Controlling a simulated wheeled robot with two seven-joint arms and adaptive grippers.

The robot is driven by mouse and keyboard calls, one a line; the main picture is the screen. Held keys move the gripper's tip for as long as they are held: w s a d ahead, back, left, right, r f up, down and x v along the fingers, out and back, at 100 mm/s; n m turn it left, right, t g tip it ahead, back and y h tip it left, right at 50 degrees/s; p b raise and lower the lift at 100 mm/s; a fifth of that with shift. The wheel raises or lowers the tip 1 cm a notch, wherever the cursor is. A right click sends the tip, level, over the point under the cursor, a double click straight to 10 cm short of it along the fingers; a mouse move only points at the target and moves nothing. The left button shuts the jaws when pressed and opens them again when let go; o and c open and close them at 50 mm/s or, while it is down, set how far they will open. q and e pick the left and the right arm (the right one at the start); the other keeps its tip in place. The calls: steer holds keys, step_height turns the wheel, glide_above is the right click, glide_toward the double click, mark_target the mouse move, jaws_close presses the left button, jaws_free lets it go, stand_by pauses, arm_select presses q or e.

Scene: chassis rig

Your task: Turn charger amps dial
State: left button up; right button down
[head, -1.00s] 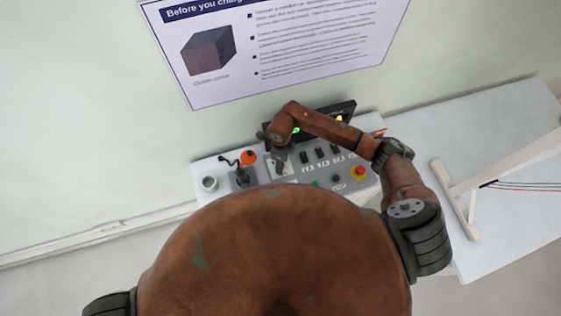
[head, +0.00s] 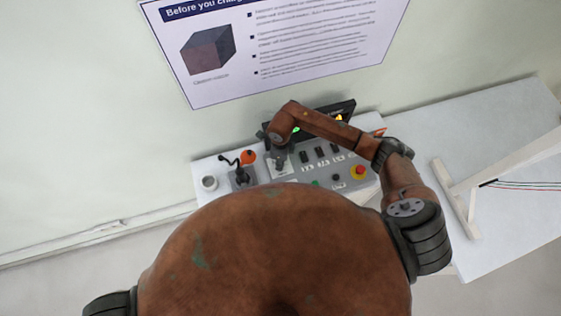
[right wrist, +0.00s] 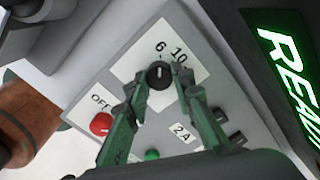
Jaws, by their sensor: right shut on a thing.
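The charger amps dial (right wrist: 159,75) is a small round black knob with a white pointer mark, on a pale plate with printed numbers 6 and 10. Its pointer faces roughly toward the 6. My right gripper (right wrist: 161,84) has its two green fingers on either side of the dial, shut on it. In the head view my right gripper (head: 278,160) is over the left part of the grey control panel (head: 319,183), and the dial is largely hidden there. My left gripper is not in view.
A red button (right wrist: 101,124) marked OFF, a green button (right wrist: 152,155) and black switches (right wrist: 220,114) are near the fingers. A lit green display (right wrist: 287,62) stands beside the panel.

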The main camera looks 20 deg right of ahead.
steer(key=shift+m, duration=0.3)
steer(key=m+b, duration=0.1)
steer(key=m, duration=0.7)
steer(key=shift+b, duration=0.4)
steer(key=c, duration=1.7)
jaws_free()
steer(key=shift+o, duration=0.2)
